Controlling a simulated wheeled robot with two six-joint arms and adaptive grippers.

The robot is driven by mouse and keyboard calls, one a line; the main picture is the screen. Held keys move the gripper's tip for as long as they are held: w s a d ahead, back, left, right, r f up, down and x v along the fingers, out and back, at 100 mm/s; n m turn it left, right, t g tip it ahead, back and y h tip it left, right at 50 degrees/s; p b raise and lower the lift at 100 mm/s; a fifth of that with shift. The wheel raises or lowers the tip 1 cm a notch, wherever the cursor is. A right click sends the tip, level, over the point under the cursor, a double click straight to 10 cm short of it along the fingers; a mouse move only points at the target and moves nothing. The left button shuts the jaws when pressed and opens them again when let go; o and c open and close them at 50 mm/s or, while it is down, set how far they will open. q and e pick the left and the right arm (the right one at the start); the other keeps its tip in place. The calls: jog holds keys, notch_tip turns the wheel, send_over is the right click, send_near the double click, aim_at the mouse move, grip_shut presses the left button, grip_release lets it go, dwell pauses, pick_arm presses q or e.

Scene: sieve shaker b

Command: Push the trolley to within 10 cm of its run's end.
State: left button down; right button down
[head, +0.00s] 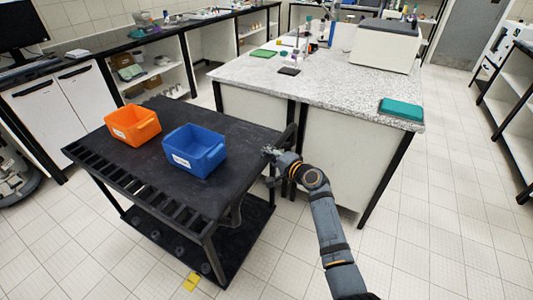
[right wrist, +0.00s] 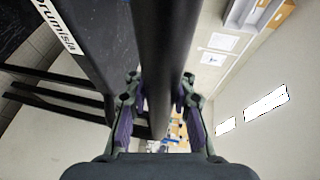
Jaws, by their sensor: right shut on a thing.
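The black trolley (head: 150,170) stands on the tiled floor, left of and close to the speckled-top bench. It has a slatted side and a lower shelf (head: 165,240). Its push handle (head: 290,136) is at its right end. My right gripper (head: 272,154) is shut on this handle. In the right wrist view the dark handle bar (right wrist: 160,50) runs between the two fingers of the gripper (right wrist: 157,108). My left gripper is not in view. An orange bin (head: 133,126) and a blue bin (head: 195,151) stand on the trolley top.
The speckled bench (head: 340,90) stands behind and right of the trolley; a gap between them cannot be told. White cabinets (head: 60,108) stand at the left. Floor at the lower right is clear.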

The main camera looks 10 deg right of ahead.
jog(key=shift+w+a+r, duration=0.2)
jog(key=shift+w+r, duration=0.05)
jog(key=shift+r, duration=0.1)
jog(key=c, duration=1.1)
grip_release()
jog(key=shift+s, duration=0.2)
jog(key=shift+f, duration=0.1)
jog(key=shift+f, duration=0.1)
jog(key=v, duration=1.2)
